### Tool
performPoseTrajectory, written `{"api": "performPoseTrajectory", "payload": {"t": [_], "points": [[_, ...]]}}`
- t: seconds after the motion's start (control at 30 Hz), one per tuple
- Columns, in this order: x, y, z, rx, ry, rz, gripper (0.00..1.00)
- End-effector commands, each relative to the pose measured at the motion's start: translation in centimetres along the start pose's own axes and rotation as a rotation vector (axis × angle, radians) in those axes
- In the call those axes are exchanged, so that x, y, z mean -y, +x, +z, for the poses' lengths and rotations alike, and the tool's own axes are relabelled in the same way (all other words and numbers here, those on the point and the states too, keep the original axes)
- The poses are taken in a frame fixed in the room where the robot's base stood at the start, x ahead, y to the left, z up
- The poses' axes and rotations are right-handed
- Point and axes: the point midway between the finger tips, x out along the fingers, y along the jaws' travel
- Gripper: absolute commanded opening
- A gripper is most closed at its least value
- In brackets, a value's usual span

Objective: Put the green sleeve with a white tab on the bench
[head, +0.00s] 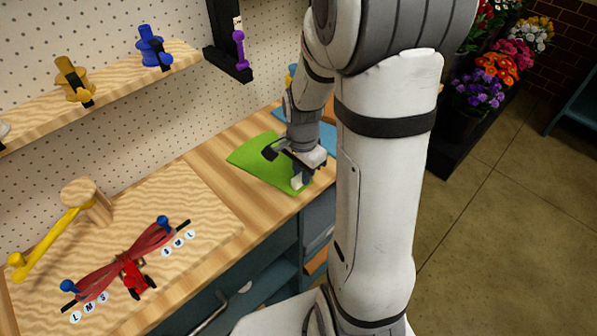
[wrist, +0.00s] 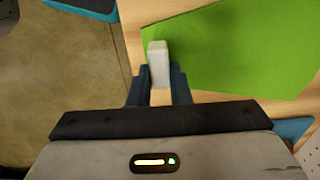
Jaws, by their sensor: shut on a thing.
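The green sleeve (head: 256,160) is a flat bright green sheet at the right part of the wooden bench (head: 222,172). It appears to lie flat on the bench top, near the front edge. In the wrist view the green sleeve (wrist: 240,45) fills the upper right, with its white tab (wrist: 158,62) at its left edge. My gripper (wrist: 158,88) is shut on the white tab, one dark finger on each side. In the head view my gripper (head: 297,175) is over the sleeve's front right corner, and my arm hides part of the sleeve.
A blue sheet (head: 327,137) lies just beyond the sleeve, partly behind my arm. Buckets of flowers (head: 485,85) stand at the right.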

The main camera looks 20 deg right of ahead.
Motion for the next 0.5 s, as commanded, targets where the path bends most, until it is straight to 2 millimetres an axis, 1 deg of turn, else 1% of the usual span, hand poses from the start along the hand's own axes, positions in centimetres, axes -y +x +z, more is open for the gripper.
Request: {"api": "performPoseTrajectory", "payload": {"t": [0.27,0.37,0.4,0.5], "points": [[0.04,0.22,0.01,-0.001,-0.001,-0.001,0.00],[0.04,0.59,0.02,-0.001,-0.001,-0.001,0.00],[0.04,0.61,0.03,-0.001,-0.001,-0.001,0.18],[0.05,0.48,0.03,-0.001,-0.001,-0.001,0.26]]}}
